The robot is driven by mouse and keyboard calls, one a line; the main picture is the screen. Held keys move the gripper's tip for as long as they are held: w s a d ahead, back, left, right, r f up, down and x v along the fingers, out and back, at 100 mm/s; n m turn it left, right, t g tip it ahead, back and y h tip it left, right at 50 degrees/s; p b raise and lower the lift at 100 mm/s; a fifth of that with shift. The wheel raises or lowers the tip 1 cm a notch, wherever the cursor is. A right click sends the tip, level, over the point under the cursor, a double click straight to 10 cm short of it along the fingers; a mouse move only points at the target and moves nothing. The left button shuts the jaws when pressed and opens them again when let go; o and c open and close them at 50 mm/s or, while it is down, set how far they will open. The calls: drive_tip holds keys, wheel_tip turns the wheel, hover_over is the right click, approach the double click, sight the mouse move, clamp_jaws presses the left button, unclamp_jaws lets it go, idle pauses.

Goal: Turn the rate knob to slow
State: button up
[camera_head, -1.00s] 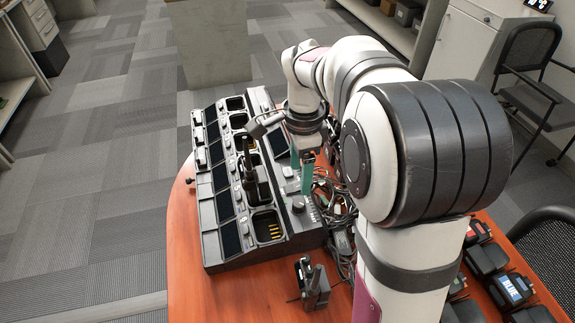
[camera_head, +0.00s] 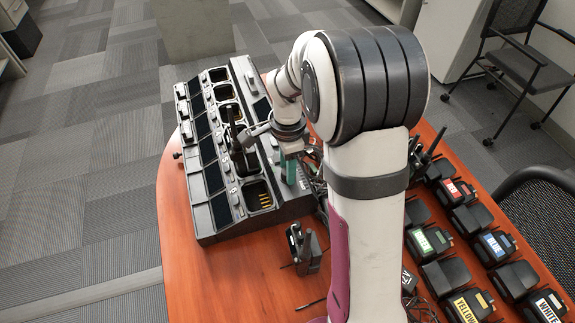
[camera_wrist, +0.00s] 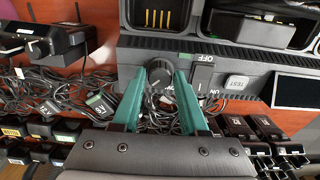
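The rate knob (camera_wrist: 159,81) is a dark round knob on the side panel of the grey charger. In the wrist view it sits between the tips of my gripper (camera_wrist: 166,76). The two green fingers stand apart on either side of it, and I cannot tell whether they touch it. In the head view my gripper (camera_head: 289,172) is at the right side of the charger (camera_head: 218,232), and the knob is hidden behind it. An OFF/ON switch (camera_wrist: 202,72) and a white TEST button (camera_wrist: 237,81) are right of the knob in the wrist view.
A handheld radio (camera_head: 239,150) stands in one charger bay. Another small radio (camera_head: 304,250) stands on the wooden table (camera_head: 235,285). Tangled cables (camera_wrist: 80,92) lie beside the charger. Labelled radio batteries (camera_head: 430,241) fill the table's right side. The table's front left is clear.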

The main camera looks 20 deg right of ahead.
clamp_jaws()
drive_tip(key=shift+n, duration=0.4)
drive_tip(key=n, duration=0.6)
drive_tip(key=shift+n, duration=0.3)
drive_tip(key=n, duration=1)
drive_tip(key=shift+n, duration=0.4)
drive_tip(key=o, duration=0.7)
unclamp_jaws()
